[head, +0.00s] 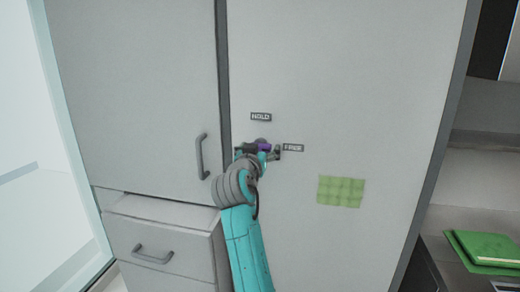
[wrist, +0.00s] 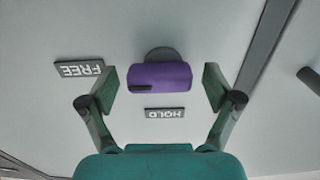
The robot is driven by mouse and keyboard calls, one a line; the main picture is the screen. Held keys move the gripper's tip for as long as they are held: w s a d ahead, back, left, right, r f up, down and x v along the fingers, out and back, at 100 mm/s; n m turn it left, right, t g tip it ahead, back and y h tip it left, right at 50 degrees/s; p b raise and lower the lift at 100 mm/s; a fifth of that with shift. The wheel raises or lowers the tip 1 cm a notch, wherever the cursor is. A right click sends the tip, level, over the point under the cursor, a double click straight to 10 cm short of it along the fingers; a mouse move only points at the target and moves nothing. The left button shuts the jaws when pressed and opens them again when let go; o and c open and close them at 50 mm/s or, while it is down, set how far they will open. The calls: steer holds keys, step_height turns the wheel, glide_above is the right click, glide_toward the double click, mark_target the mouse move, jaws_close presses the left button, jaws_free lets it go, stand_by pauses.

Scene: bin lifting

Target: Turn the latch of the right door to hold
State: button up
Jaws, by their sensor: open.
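The right door (head: 330,60) is a large, light grey panel and is shut. Its latch, a purple handle (wrist: 160,76) on a round grey base (wrist: 160,54), lies level, with a dark mark at its end nearer the FREE label (wrist: 79,68). The purple handle also shows in the head view (head: 264,147), partly hidden by my gripper. The HOLD label (head: 261,117) is above the latch in the head view, and FREE is to its right. My gripper (wrist: 160,82) is open, with one finger beyond each end of the handle and a gap on both sides.
The left door (head: 135,90) has a vertical grey handle (head: 202,157), left of my arm. A drawer (head: 160,245) is below it. A green square patch (head: 341,191) is on the right door. A green book-like item (head: 485,250) lies at the right.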

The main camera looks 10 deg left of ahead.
steer(key=shift+w, duration=0.25)
steer(key=c, duration=1.2)
steer(key=shift+o, duration=0.2)
